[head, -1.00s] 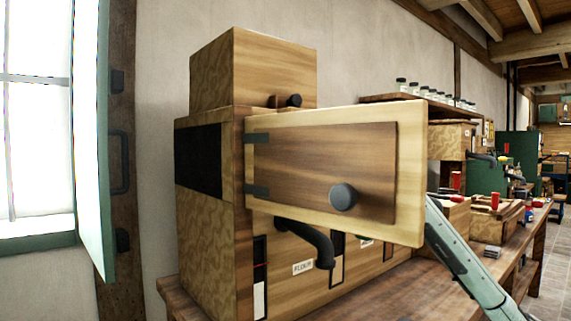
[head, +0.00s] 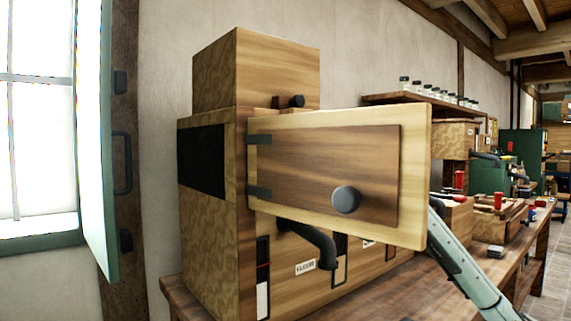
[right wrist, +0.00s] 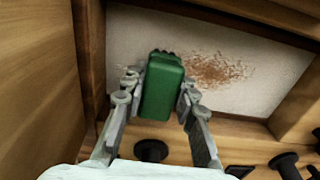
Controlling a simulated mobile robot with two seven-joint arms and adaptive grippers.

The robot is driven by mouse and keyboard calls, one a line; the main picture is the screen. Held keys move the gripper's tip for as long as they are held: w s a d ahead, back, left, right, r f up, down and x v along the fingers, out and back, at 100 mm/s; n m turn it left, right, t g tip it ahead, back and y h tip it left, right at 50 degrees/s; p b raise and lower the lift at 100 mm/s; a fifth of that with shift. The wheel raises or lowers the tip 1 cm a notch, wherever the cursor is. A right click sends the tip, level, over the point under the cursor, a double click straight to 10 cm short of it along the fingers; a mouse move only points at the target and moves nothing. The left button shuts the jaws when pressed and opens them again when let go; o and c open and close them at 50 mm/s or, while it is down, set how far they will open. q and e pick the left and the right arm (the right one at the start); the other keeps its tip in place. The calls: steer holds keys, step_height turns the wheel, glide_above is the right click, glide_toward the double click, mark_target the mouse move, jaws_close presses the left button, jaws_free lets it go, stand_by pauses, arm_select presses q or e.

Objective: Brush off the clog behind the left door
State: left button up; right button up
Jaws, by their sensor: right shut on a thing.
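The left door (head: 300,170), a wooden panel with a dark round knob (head: 346,200), stands open on the wooden machine (head: 210,220) in the head view. My right arm passes behind it, and the door hides its gripper there. In the right wrist view my right gripper (right wrist: 158,95) is shut on a green brush (right wrist: 162,88) with dark bristles at its far end. The clog (right wrist: 218,70), a reddish-brown speckled patch, lies on a pale panel (right wrist: 140,30) just right of the brush. I cannot tell whether the bristles touch the panel. My left gripper is not in view.
Wooden walls (right wrist: 45,70) frame the pale panel closely. A dark round knob (right wrist: 151,150) sits below the gripper. In the head view a dark curved handle (head: 310,240) juts out below the door, and a window shutter (head: 97,140) stands at left.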

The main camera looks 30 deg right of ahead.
steer(key=shift+w, duration=0.5)
